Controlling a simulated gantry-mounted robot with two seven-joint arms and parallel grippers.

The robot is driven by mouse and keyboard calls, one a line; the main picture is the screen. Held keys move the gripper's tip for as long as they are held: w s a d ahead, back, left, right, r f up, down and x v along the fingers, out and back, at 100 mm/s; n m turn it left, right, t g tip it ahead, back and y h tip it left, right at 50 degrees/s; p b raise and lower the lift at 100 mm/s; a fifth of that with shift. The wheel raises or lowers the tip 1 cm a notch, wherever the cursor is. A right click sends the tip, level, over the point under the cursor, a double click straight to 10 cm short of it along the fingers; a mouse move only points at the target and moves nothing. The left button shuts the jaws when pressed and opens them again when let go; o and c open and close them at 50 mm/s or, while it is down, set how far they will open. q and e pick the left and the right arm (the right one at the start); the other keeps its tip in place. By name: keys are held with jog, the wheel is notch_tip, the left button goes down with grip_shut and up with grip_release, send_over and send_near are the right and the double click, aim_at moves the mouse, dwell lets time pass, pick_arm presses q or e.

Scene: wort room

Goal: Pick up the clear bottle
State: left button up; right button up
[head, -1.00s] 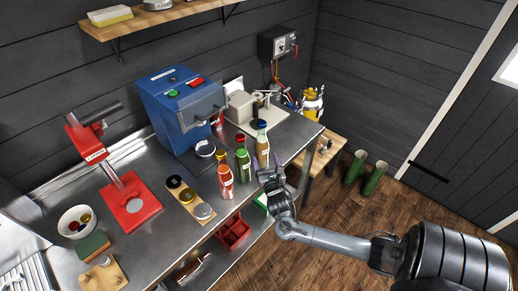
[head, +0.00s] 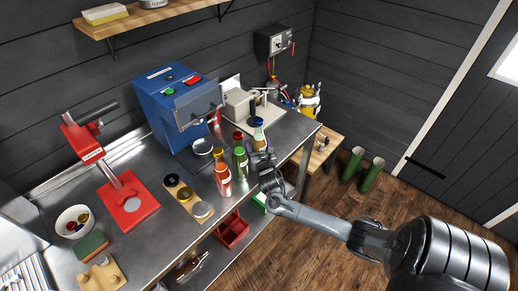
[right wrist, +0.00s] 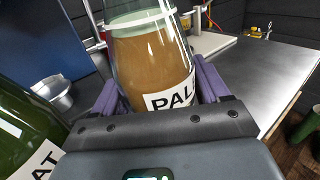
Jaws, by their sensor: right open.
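The clear bottle (head: 259,136) with a blue cap and amber-brown contents stands upright on the steel bench, at the right end of a group of bottles. In the right wrist view the clear bottle (right wrist: 150,60) fills the middle, with a white label reading "PAL…". My right gripper (head: 262,160) is open at the bottle's near side. In the right wrist view its purple fingers (right wrist: 158,88) stand on both sides of the bottle; I cannot tell whether they touch it. The bottle's lower part is hidden by the gripper body. My left gripper is not in view.
A green bottle (head: 240,163) and an orange-red bottle (head: 223,180) stand close to the left; the green one's side (right wrist: 28,125) shows in the wrist view. A blue machine (head: 180,108) stands behind. Bare bench (head: 292,128) lies to the right.

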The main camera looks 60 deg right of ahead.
jog(key=shift+c, duration=0.2)
jog(key=c, duration=1)
jog(key=shift+c, duration=0.8)
jog(key=shift+r, duration=0.2)
